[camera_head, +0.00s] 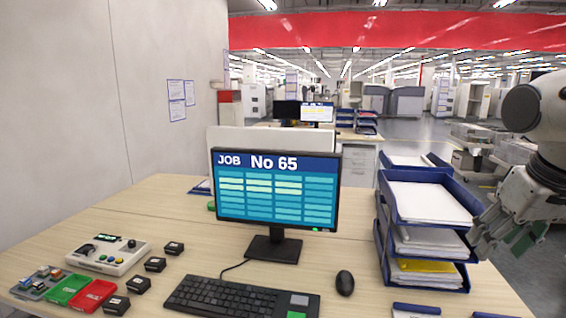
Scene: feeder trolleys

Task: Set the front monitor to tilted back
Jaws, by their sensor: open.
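The front monitor (274,190) stands on the desk in the middle of the view. It has a black frame and a lit screen reading "JOB No 65" above a teal table. It rests on a dark stand (273,248), and its screen looks close to upright; the exact tilt is hard to tell. My gripper (490,240) is at the right edge, beside the blue paper trays and well to the right of the monitor. It is open and seems to hold nothing. Its fingertips partly overlap the trays' right side in the picture.
Blue stacked trays (386,243) with paper stand right of the monitor. A keyboard (240,298) and mouse (345,283) lie in front. A control box (108,255), small black boxes (155,264) and green and red trays (94,296) are at left. A pale partition (215,138) stands behind the monitor.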

